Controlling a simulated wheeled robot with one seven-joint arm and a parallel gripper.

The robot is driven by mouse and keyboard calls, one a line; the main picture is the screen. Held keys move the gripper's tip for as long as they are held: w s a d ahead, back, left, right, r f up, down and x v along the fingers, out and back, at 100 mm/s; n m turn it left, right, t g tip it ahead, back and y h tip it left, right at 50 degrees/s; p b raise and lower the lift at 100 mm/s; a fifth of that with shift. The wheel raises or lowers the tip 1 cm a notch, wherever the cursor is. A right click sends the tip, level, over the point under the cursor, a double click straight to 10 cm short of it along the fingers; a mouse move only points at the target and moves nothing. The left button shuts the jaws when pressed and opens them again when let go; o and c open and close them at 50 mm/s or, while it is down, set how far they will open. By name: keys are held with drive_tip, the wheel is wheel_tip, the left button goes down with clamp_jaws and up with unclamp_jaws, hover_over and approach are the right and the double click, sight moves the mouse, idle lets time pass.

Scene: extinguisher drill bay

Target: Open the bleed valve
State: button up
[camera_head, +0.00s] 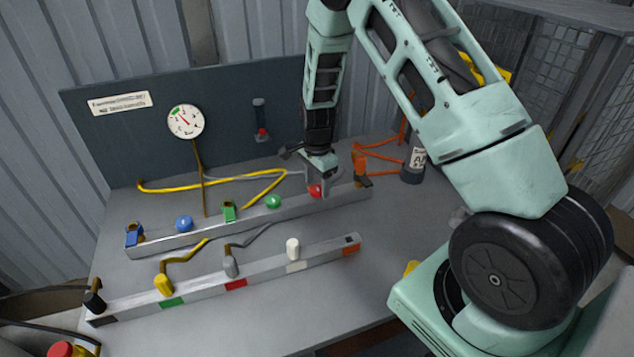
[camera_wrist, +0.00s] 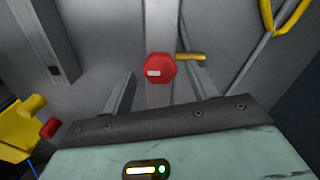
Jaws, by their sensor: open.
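A red faceted knob (camera_head: 315,190) sits on the back grey rail (camera_head: 165,243); no readable label shows which part is the bleed valve. My gripper (camera_head: 320,178) points down over this knob and partly hides it. In the wrist view, the red knob (camera_wrist: 160,68) shows a short white mark on its face. My gripper's open fingers (camera_wrist: 158,90) stand on either side of the line to the knob, with no visible contact. A brass stub (camera_wrist: 191,57) lies right of the knob there. A round gauge (camera_head: 185,121) with a red needle hangs on the dark panel.
The front rail (camera_head: 205,291) bears several coloured plugs. Yellow hose (camera_head: 220,187) lies behind. A dark cylinder (camera_head: 412,172) stands right.

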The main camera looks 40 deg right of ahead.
drive_tip(key=shift+f, duration=0.45)
drive_tip(key=c, duration=1)
